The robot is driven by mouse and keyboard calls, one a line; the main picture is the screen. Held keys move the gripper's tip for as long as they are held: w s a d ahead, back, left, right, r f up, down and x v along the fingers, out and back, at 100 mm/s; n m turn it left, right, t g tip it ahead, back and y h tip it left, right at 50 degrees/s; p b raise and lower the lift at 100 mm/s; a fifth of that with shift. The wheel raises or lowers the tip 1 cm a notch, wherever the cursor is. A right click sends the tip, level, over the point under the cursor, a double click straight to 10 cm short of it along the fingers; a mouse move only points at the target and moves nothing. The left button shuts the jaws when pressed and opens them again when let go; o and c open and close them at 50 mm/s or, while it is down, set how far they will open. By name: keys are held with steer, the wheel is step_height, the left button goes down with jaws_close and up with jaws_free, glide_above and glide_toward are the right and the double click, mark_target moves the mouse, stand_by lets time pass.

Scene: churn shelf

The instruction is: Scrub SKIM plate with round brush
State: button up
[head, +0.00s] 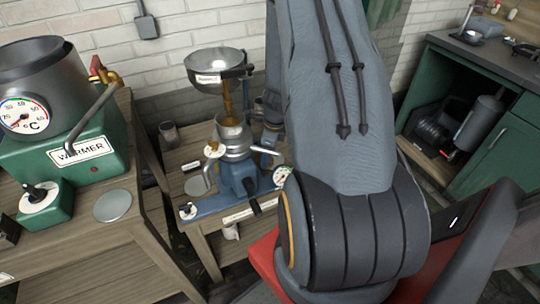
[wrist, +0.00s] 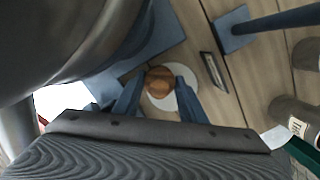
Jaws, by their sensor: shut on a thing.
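In the wrist view my gripper (wrist: 158,84) has its two blue fingers on either side of a round brown wooden piece (wrist: 159,76), and is shut on it. It looks like the top of the round brush; its bristles are hidden. A pale round plate (wrist: 169,100) shows beneath it on the wooden surface; whether the brush touches it I cannot tell. A small dark-framed label plate (wrist: 213,72) lies to the right, its writing unreadable, so I cannot confirm the SKIM plate. In the head view my arm hides the gripper and brush.
A blue-based separator (head: 238,180) with a steel bowl (head: 216,68) stands on the middle table, a grey cup (head: 169,134) beside it. At left are the green warmer (head: 70,160) and a grey disc (head: 113,205). A labelled grey cup (wrist: 297,120) is at right in the wrist view.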

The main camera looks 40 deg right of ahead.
steer(key=shift+s+a+f, duration=0.1)
steer(key=shift+s+a, duration=0.15)
steer(key=shift+a, duration=0.3)
steer(key=shift+w+r+p, duration=0.1)
steer(key=shift+r+p, duration=0.5)
steer(key=shift+p, duration=0.25)
steer(key=shift+a+r+p, duration=0.25)
steer(key=shift+r+p, duration=0.1)
steer(key=shift+r, duration=0.05)
steer(key=r+p, duration=0.2)
steer(key=p, duration=0.1)
steer(key=shift+d+r, duration=0.3)
steer(key=shift+d, duration=0.1)
steer(key=shift+w+r+p, duration=0.15)
steer(key=shift+r+p, duration=0.55)
steer(key=shift+p, duration=0.05)
steer(key=shift+r+p, duration=1.5)
steer(key=shift+p, duration=0.3)
steer(key=shift+d, duration=0.1)
